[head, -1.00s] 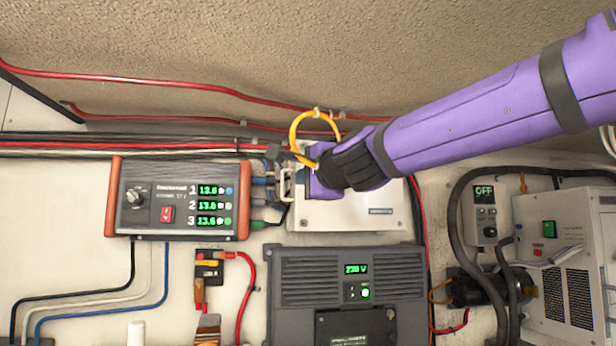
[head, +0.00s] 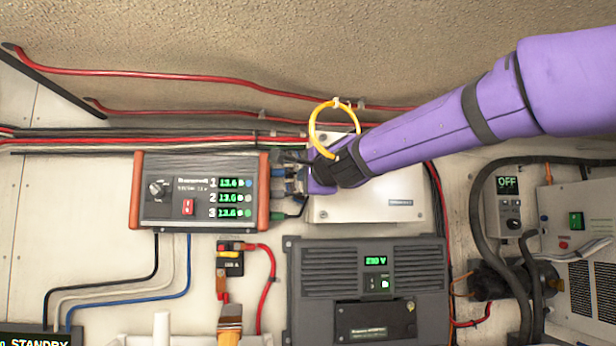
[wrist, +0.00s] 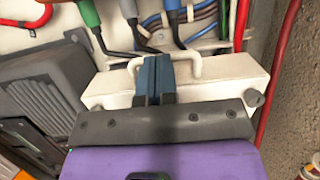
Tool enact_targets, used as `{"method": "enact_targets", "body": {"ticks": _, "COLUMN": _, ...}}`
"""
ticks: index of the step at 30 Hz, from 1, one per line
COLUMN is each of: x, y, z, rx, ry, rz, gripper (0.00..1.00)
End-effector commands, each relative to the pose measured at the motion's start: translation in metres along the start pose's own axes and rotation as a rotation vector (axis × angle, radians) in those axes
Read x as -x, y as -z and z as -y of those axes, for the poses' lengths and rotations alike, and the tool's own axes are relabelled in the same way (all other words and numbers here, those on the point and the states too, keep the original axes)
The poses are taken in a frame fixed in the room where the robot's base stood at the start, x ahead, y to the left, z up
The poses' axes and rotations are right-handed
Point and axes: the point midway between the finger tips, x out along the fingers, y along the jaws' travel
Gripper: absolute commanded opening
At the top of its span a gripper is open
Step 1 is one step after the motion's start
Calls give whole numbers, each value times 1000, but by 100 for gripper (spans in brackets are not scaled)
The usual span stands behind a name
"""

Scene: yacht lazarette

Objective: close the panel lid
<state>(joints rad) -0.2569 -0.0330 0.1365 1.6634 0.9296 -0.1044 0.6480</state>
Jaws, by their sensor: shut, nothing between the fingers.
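The panel lid (head: 385,205) is the white face of a box in the middle of the head view. My gripper (wrist: 155,63) has blue fingers pressed together, with nothing between them. In the wrist view the fingers lie across a pale looped handle (wrist: 188,68) on the white box's edge. I cannot tell whether they touch it. In the head view my gripper (head: 309,177) is at the box's left edge and hides part of it, including the handle. How far the lid stands open is not clear.
A control unit with green readouts (head: 200,192) sits close on the left, its cable plugs near my gripper. A dark 230 V unit (head: 368,290) is below. A yellow ring (head: 333,128) and red cables run above. A grey OFF box (head: 508,205) is at right.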

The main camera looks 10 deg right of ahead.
Motion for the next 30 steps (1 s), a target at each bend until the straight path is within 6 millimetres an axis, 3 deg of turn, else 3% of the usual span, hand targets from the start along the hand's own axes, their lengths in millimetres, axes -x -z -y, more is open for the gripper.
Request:
{"method": "enact_targets", "body": {"ticks": 5, "x": -6, "y": 0, "z": -1, "rx": 0, "ry": -1, "rz": 0, "gripper": 0}}
{"method": "enact_targets", "body": {"ticks": 15, "x": -43, "y": 2, "z": 0, "rx": 0, "ry": 1, "rz": 0, "gripper": 0}}
{"method": "enact_targets", "body": {"ticks": 30, "x": -45, "y": 4, "z": 2, "rx": 1, "ry": 6, "rz": -4, "gripper": 0}}
